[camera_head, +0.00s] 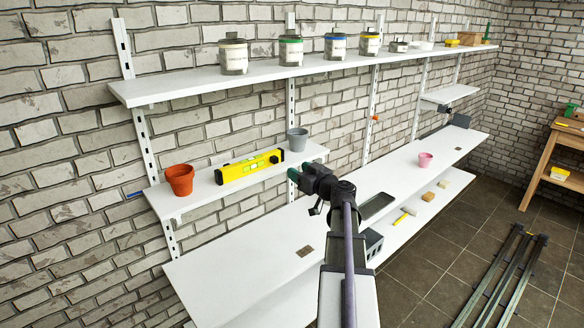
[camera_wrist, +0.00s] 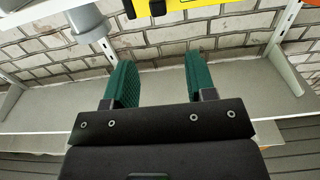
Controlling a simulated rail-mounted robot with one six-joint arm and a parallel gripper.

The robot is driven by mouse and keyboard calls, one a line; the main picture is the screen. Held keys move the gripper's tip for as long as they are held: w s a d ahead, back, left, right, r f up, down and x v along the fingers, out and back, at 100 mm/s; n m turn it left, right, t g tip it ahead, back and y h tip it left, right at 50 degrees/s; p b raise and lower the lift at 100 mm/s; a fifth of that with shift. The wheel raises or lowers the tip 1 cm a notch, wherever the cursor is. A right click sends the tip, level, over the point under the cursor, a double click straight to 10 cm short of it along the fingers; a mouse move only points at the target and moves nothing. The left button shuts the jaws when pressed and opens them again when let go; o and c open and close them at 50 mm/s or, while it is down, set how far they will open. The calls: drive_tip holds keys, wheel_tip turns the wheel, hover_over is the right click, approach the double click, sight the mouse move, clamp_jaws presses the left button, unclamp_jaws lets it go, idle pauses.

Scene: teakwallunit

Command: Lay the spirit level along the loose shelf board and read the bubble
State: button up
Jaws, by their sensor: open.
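The yellow spirit level (camera_head: 250,166) stands on its long edge on a short white shelf board (camera_head: 205,193), between two pots. Part of it shows at the top edge of the wrist view (camera_wrist: 206,10). Its bubble is too small to read. My gripper (camera_head: 298,176) is just right of the level, close to that board's right end in the head view. Its two green fingers (camera_wrist: 162,80) are apart with nothing between them. I cannot tell which board is the loose one.
A terracotta pot (camera_head: 180,179) and a grey pot (camera_head: 297,139) flank the level. Paint tins (camera_head: 233,55) line the upper shelf (camera_head: 190,83). The long lower shelf (camera_head: 235,246) holds a pink pot (camera_head: 425,160) and has bare stretches. Metal rails (camera_head: 500,277) lie on the floor.

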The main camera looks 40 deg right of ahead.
drive_tip(key=w+a+f+n+g+y, duration=0.1)
drive_tip(key=a+f+g+y, duration=0.25)
drive_tip(key=a, duration=0.95)
drive_tip(key=w+a+f+n+g+y, duration=0.25)
drive_tip(key=a+f+g, duration=0.2)
drive_tip(key=a, duration=0.75)
drive_tip(key=s+a+f+m+g+h, duration=0.1)
drive_tip(key=s+a+f+g+h, duration=0.1)
drive_tip(key=s+a+f+g, duration=0.2)
drive_tip(key=s+a+f+m+g+h, duration=0.2)
drive_tip(key=s+a+f+g, duration=0.3)
drive_tip(key=s+a, duration=0.6)
drive_tip(key=a+g+h, duration=0.1)
drive_tip(key=a, duration=0.1)
drive_tip(key=shift+s+a, duration=0.15)
drive_tip(key=shift+a, duration=0.2)
